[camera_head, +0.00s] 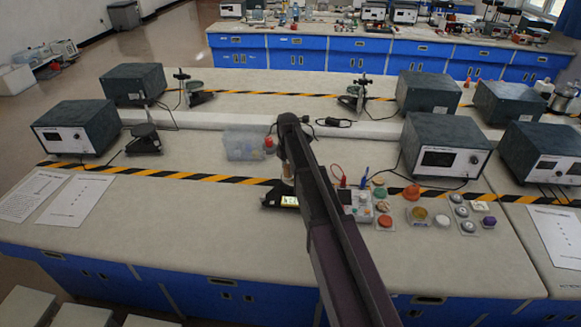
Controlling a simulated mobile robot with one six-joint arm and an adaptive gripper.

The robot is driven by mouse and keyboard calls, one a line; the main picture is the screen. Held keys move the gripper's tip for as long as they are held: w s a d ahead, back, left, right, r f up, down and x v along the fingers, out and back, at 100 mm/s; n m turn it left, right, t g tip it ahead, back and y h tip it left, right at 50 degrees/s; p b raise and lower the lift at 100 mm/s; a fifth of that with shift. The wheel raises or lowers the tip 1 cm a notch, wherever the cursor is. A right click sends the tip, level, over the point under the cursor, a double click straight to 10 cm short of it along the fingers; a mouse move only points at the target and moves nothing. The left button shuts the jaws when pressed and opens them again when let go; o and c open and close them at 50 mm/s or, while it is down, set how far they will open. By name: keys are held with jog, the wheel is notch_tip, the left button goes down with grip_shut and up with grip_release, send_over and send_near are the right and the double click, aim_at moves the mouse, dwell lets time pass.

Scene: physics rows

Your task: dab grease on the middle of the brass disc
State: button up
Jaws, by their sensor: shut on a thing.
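A yellowish, brass-coloured round piece (420,213) lies among small round pieces on the right part of the bench; it looks most like the brass disc, but it is too small to be certain. My gripper (287,186) hangs down left of these pieces, beyond my dark arm. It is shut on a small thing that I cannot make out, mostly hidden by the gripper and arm. I see no grease that I can identify.
Orange (412,192), red (385,221) and white (442,221) pieces surround the brass-coloured one. A clear bin (245,146) stands behind the gripper. Grey instrument boxes (444,146) stand right and left. The bench's left front is clear apart from paper sheets (77,200).

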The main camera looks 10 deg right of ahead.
jog(key=shift+r, duration=0.1)
notch_tip(320, 180, up, 6)
jog(key=p, duration=0.6)
dwell(0.3)
dwell(0.4)
jog(key=shift+r+p, duration=1.4)
jog(key=shift+p, duration=0.2)
jog(key=shift+f, duration=0.1)
